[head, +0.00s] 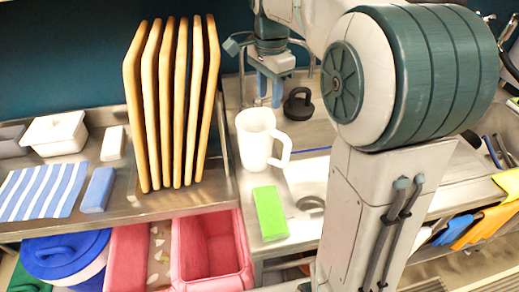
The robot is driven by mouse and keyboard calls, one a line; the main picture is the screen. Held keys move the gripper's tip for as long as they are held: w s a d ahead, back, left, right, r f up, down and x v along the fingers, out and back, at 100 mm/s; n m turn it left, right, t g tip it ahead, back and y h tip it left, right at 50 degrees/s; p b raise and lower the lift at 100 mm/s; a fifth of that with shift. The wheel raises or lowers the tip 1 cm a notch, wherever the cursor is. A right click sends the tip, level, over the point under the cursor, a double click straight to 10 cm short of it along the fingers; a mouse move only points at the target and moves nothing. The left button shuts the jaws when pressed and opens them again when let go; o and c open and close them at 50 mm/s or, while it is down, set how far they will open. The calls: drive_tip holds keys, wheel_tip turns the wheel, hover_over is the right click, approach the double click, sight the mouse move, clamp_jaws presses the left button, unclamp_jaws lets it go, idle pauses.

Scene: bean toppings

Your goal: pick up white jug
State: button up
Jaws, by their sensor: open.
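The white jug (256,139) stands upright on the steel counter in the middle of the head view, with its handle on the right. My gripper (268,98) is open and empty, pointing down behind and slightly above the jug in the picture. Its fingers are apart from the jug as far as I can see. How far it is from the jug in depth I cannot tell.
A black kettlebell-shaped object (298,105) is right of my gripper. A green block (270,212) lies in front of the jug. Several upright wooden boards (172,105) stand to the left. Pink bins (212,255) sit below.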

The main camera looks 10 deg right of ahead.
hover_over(268, 133)
wheel_tip(268, 133, down, 7)
drive_tip(key=shift+f+p, duration=0.75)
drive_tip(key=shift+f, duration=2.3)
clamp_jaws()
drive_tip(key=shift+s+d, duration=0.1)
